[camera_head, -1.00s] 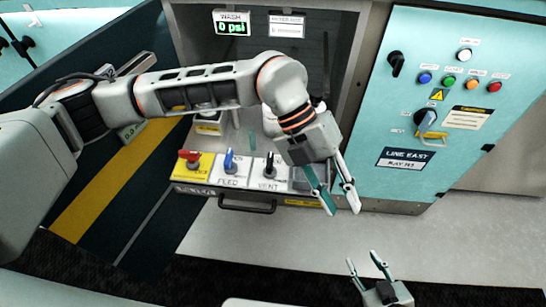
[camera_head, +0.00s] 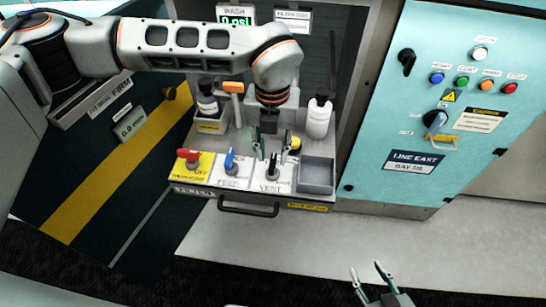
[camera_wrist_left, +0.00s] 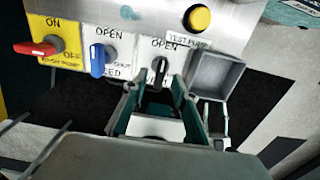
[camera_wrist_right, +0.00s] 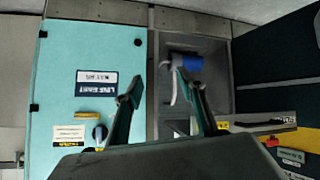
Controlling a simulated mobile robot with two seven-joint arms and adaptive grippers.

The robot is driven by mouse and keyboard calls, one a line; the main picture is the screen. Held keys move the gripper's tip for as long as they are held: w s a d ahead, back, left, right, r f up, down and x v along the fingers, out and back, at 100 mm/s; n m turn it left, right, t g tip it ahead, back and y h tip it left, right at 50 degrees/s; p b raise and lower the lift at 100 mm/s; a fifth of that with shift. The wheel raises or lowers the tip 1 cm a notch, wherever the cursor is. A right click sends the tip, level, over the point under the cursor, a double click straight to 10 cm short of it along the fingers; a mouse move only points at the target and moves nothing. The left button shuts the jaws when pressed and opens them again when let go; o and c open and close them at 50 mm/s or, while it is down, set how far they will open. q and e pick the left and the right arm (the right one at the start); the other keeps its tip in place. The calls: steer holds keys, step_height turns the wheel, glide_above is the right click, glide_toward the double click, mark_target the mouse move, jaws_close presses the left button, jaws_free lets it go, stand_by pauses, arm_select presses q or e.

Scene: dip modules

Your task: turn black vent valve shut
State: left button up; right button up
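The black vent valve (camera_head: 273,172) is on the white VENT plate of the bench panel, right of the blue feed valve (camera_head: 230,160). In the left wrist view the black handle (camera_wrist_left: 160,68) stands roughly upright in the picture below the word OPEN. My left gripper (camera_head: 271,152) is open over the vent plate, fingers pointing down. In the left wrist view its fingertips (camera_wrist_left: 163,85) lie either side of the handle's lower part; I cannot tell whether they touch it. My right gripper (camera_head: 370,272) is open and empty, low in front of the bench.
A red valve (camera_head: 188,156) is at the panel's left. A yellow button (camera_head: 295,144) and an empty grey tray (camera_head: 317,176) lie close right of the vent valve. A white bottle (camera_head: 319,118) and an orange-topped tool (camera_head: 233,92) stand behind. A teal cabinet (camera_head: 440,30) is right.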

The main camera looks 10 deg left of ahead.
mark_target(273, 168)
arm_select(q)
step_height(273, 168, down, 3)
steer(key=shift+r, duration=0.2)
steer(key=shift+f, duration=0.15)
steer(key=c, duration=0.7)
jaws_close()
arm_select(e)
steer(key=shift+w+a+r, duration=0.1)
steer(key=shift+w+r, duration=0.1)
steer(key=shift+w, duration=0.05)
steer(key=shift+s, duration=0.1)
